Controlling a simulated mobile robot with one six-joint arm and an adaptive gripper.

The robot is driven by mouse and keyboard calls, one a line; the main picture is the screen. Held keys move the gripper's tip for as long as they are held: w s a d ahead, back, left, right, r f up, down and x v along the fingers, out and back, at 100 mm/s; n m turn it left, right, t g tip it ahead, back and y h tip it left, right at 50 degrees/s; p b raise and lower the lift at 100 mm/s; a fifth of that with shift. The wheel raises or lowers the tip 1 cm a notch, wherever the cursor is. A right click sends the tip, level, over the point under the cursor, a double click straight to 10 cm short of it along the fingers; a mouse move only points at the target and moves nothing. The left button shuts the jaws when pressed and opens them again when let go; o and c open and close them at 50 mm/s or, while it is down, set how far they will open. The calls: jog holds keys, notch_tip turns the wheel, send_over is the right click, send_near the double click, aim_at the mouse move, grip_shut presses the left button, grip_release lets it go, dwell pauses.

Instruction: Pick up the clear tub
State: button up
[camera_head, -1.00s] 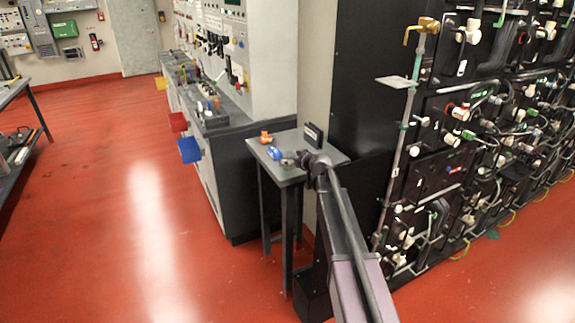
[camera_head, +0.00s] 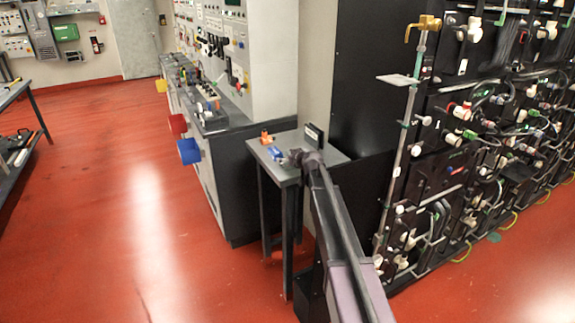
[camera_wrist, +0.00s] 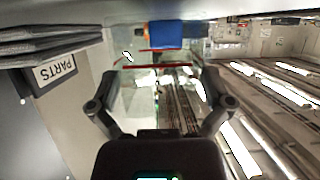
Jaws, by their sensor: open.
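The clear tub (camera_wrist: 142,67) appears in the wrist view as a see-through shape with thin red edges, between and just beyond the fingers. Its exact outline is hard to make out. My gripper (camera_wrist: 160,98) is open, with one finger on each side of that shape. Contact is not visible. In the head view my gripper (camera_head: 296,158) is low over the small grey table (camera_head: 335,156), and I cannot make out the tub there behind my arm.
A blue item (camera_head: 276,153) and an orange item (camera_head: 266,137) lie on the small table, left of my gripper. A dark upright sign (camera_head: 314,135) stands behind it; it reads PARTS in the wrist view (camera_wrist: 55,72).

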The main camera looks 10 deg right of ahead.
dwell(0.4)
jog(key=c, duration=0.9)
jog(key=shift+r, duration=0.2)
notch_tip(320, 180, up, 4)
jog(key=p, duration=0.4)
jog(key=shift+f, duration=0.2)
jog(key=s+d, duration=0.1)
jog(key=s, duration=0.4)
jog(key=s+d, duration=0.1)
jog(key=s, duration=0.4)
jog(key=s+d+r+p, duration=0.1)
jog(key=s, duration=0.4)
jog(key=shift+s+d, duration=0.35)
jog(key=shift+d, duration=0.05)
